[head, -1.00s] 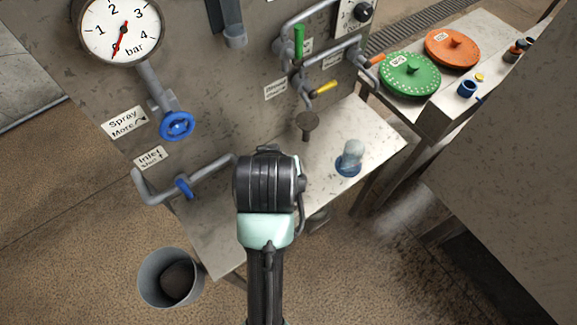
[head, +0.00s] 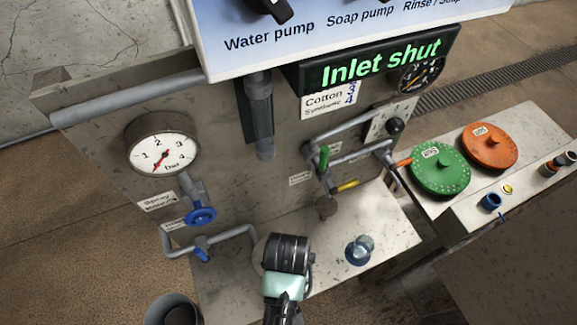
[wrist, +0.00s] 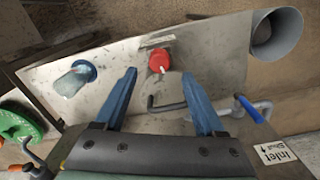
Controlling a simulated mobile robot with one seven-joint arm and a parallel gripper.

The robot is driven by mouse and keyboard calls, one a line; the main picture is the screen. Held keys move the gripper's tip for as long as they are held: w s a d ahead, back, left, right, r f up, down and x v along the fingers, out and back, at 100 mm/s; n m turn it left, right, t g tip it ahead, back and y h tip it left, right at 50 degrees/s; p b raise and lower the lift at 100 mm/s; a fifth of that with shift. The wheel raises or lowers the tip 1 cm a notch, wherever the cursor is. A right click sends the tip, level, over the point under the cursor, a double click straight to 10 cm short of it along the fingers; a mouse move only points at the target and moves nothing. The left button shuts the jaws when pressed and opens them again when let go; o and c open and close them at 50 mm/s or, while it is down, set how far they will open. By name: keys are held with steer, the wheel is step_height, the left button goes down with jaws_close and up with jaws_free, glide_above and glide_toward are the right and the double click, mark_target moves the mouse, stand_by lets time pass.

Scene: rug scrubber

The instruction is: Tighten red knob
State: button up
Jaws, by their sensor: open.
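The red knob (wrist: 159,61) shows in the wrist view on the pale worktop, near a small plate at its edge. My gripper (wrist: 159,73) is open, with its two blue fingers apart on either side of the knob in the picture. Nothing is held between them. I cannot tell how far the fingertips are from the knob. In the head view my arm's dark wrist is over the worktop (head: 330,265), and the knob and fingers are hidden there.
A blue-based clear bottle (wrist: 76,77) stands on the worktop. A grey bent pipe with a blue valve handle (wrist: 249,109) is on the right in the wrist view, below a grey bucket (wrist: 277,38). A green disc (head: 442,168) and orange disc (head: 489,147) sit on a side bench.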

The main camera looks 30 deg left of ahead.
step_height(320, 180, down, 6)
steer(key=shift+w+f, duration=0.15)
steer(key=shift+f, duration=0.1)
jaws_close()
stand_by(0.4)
